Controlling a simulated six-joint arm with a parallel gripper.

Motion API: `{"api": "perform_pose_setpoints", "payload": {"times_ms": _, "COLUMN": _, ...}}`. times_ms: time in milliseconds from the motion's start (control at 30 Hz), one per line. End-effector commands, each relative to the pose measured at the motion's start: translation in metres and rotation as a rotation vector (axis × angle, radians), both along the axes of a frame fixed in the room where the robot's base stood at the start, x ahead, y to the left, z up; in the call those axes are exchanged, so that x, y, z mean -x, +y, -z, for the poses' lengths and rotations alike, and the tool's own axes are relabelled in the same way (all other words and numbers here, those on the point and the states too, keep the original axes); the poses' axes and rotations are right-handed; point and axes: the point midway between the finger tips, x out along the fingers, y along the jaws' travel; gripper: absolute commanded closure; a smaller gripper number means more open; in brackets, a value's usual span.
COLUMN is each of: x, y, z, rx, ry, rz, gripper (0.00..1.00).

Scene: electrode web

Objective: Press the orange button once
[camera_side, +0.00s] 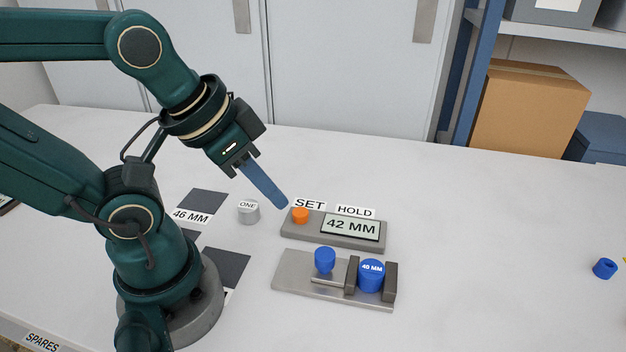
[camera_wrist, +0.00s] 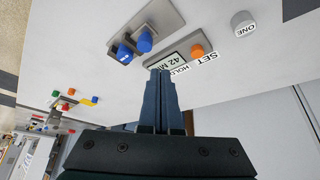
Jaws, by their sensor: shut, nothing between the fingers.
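The orange button (camera_side: 300,215) stands at the left end of a grey box, under the SET label. It also shows in the wrist view (camera_wrist: 197,50). The box's display (camera_side: 351,227) reads 42 MM, with a HOLD label behind it. My gripper (camera_side: 283,203) is shut and empty, its blue fingers slanting down to the right. In the side view the fingertips appear just above and left of the button, with a small gap. In the wrist view the fingertips (camera_wrist: 161,72) lie over the display's edge, left of the button.
A grey ONE knob (camera_side: 248,212) stands left of the box. In front is a metal fixture (camera_side: 300,284) with a blue knob (camera_side: 325,259) and a blue 40 MM cylinder (camera_side: 371,275). A blue ring (camera_side: 604,268) lies far right. The table between is clear.

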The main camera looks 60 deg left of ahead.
Motion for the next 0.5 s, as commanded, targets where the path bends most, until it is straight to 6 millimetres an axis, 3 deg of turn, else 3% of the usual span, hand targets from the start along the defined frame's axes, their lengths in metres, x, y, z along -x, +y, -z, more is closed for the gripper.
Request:
{"api": "perform_pose_setpoints", "payload": {"times_ms": 133, "x": -0.01, "y": 0.003, "z": -0.005, "rx": -0.01, "ry": -0.055, "rz": -0.013, "gripper": 1.0}}
{"api": "perform_pose_setpoints", "payload": {"times_ms": 233, "x": -0.03, "y": 0.015, "z": -0.019, "rx": -0.076, "ry": -0.174, "rz": -0.013, "gripper": 1.0}}
{"api": "perform_pose_setpoints", "payload": {"times_ms": 500, "x": -0.106, "y": 0.053, "z": -0.093, "rx": -0.408, "ry": -0.612, "rz": 0.107, "gripper": 1.0}}
